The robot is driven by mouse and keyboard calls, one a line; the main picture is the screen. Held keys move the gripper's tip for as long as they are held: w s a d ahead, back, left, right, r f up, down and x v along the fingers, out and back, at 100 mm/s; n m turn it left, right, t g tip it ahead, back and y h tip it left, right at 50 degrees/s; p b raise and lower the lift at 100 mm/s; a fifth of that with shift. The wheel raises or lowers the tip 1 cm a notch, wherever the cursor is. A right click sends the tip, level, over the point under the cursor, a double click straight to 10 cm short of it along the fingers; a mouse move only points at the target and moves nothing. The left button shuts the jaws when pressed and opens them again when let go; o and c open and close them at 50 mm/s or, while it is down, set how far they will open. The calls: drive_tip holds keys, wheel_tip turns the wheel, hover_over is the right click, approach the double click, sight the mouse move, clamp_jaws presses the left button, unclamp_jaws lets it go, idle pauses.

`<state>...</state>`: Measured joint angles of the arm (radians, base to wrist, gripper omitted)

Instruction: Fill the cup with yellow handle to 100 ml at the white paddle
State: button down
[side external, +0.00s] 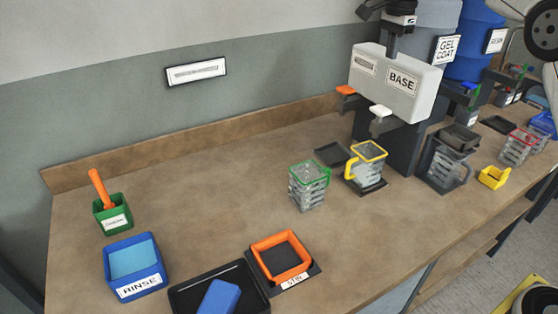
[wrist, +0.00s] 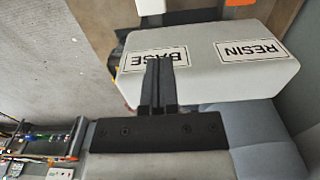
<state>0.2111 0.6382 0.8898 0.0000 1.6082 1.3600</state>
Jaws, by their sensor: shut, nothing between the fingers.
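The cup with yellow handle (side external: 368,172) is clear with a yellow rim. It stands upright on a dark pad below the dispenser, with its handle to the left. I cannot make out a fill level in it. The white paddle (side external: 381,111) sticks out above the cup, under the BASE label; it also shows at the top of the wrist view (wrist: 154,8). My gripper (wrist: 158,60) is shut and empty over the dispenser body, its fingertips overlapping the BASE label in the wrist view. In the side view, my gripper (side external: 391,50) is just above the dispenser.
The grey dispenser (side external: 388,82) also has an orange paddle (side external: 346,91) on its left. A green-rimmed cup (side external: 308,190) stands left of the yellow one. A blue RINSE bin (side external: 135,268), green tub (side external: 112,215) and orange STIR tray (side external: 281,257) sit further left. The bench's middle left is clear.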

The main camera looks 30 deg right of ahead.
sight(380, 109)
drive_tip(key=shift+s+a+r, duration=0.6)
drive_tip(key=shift+a+r, duration=0.3)
drive_tip(key=shift+f, duration=0.1)
wheel_tip(380, 109, down, 14)
drive_tip(key=shift+r, duration=0.1)
idle(0.5)
drive_tip(key=shift+f, duration=1.25)
drive_tip(key=shift+s, duration=0.1)
wheel_tip(380, 109, up, 15)
drive_tip(key=shift+f, duration=0.2)
